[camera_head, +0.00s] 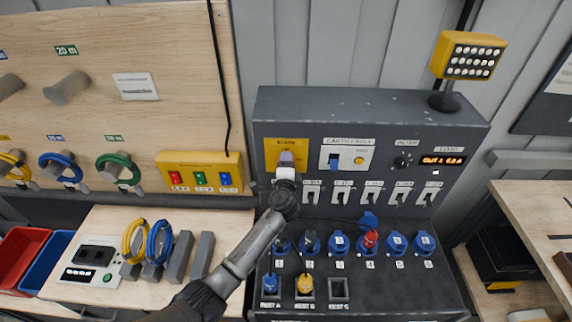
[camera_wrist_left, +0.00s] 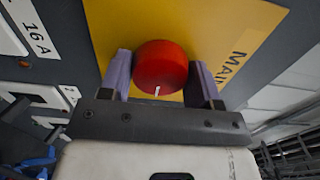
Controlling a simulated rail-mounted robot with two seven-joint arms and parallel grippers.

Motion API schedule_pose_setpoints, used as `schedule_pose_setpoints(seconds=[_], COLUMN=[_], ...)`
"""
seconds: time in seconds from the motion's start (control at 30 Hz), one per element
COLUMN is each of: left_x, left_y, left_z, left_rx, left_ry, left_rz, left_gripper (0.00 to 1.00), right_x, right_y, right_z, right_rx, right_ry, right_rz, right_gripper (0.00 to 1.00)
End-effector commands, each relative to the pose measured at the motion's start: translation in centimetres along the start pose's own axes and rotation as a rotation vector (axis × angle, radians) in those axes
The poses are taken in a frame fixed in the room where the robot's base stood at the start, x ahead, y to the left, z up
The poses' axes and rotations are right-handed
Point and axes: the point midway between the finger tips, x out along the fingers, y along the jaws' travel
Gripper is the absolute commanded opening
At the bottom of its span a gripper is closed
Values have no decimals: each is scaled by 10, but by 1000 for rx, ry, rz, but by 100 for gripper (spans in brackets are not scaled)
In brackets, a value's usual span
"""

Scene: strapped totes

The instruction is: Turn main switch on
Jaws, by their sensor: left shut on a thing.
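The main switch is a red round knob (camera_wrist_left: 161,64) on a yellow plate lettered MAIN (camera_wrist_left: 232,40). In the head view the yellow plate (camera_head: 271,147) sits at the upper left of the grey panel, and my gripper hides the knob. My left gripper (camera_head: 287,158) reaches up to the plate from below. In the left wrist view its two purple-grey fingers (camera_wrist_left: 162,80) stand on either side of the knob and are shut on it. A white mark on the knob points toward the gripper's palm. My right gripper is not in view.
A row of breaker switches (camera_head: 372,193) lies right of the main switch. Blue sockets (camera_head: 396,243) and a red plug (camera_head: 370,239) are below. A load display (camera_head: 443,160) is lit orange. A yellow box with three coloured buttons (camera_head: 200,178) is left. A yellow lamp (camera_head: 468,55) stands on top.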

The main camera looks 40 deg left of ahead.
Motion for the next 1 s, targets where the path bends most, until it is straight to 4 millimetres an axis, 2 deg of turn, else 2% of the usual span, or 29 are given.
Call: schedule_pose_setpoints(seconds=[0.07,0.1,0.33,0.67,0.87,1.0], left_x=[0,0,0,-4,-31,-59], left_y=[-1,-1,0,1,2,2], left_z=[0,0,0,0,0,0], left_rx=[2,2,1,0,-3,-2], left_ry=[0,0,0,0,2,2], left_rz=[-2,-1,-1,0,1,1], left_gripper=[34,61,83,83,83,83], right_x=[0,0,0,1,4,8], right_y=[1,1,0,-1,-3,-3], right_z=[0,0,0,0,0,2], right_rx=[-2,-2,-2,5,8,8], right_ry=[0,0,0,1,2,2], right_rz=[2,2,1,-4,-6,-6], right_gripper=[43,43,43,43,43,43])
